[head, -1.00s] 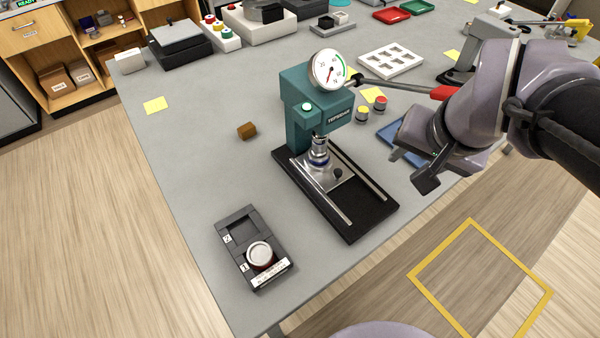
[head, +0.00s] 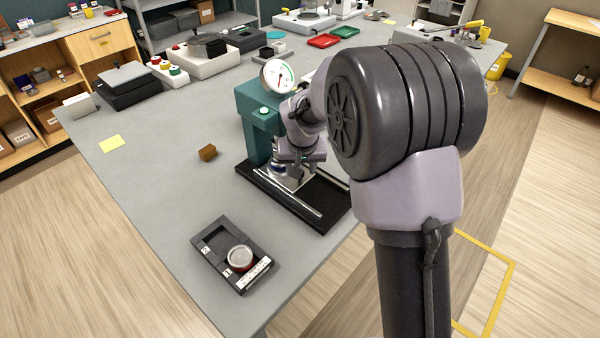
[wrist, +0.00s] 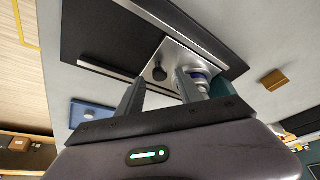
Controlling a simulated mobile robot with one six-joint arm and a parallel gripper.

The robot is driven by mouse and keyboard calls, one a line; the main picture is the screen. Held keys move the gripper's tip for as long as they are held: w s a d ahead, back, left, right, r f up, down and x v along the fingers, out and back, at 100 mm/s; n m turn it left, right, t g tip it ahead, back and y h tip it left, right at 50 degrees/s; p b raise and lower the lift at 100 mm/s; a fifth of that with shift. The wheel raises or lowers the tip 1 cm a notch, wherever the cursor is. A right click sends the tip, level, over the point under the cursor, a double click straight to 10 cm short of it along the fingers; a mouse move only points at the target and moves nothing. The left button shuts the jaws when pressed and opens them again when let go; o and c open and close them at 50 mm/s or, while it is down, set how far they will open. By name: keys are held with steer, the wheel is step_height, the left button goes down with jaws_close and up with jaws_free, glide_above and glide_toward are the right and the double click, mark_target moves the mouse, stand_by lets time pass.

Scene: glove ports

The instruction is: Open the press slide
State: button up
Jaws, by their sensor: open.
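The teal press (head: 258,125) stands on the grey table with a black base and two metal rails. Its silver slide plate (wrist: 178,56) carries a black knob (wrist: 159,72) and sits at the press, with a silver and blue cylindrical part (wrist: 201,74) on it or just above it. My gripper (wrist: 160,78) is open and points down at the slide. In the wrist view the knob shows between the two fingertips; I cannot tell whether they touch it. In the head view my gripper (head: 303,160) and arm hide the knob and most of the slide.
A black two-slot tray (head: 212,243) with a round red and white puck (head: 240,258) lies near the table's front. A brown block (head: 207,152) lies left of the press. A blue tray (wrist: 90,113) shows in the wrist view. My arm covers the table right of the press.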

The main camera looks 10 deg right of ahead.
steer(key=shift+w+f, duration=0.2)
steer(key=shift+f, duration=0.35)
steer(key=shift+c, duration=0.2)
jaws_close()
stand_by(0.9)
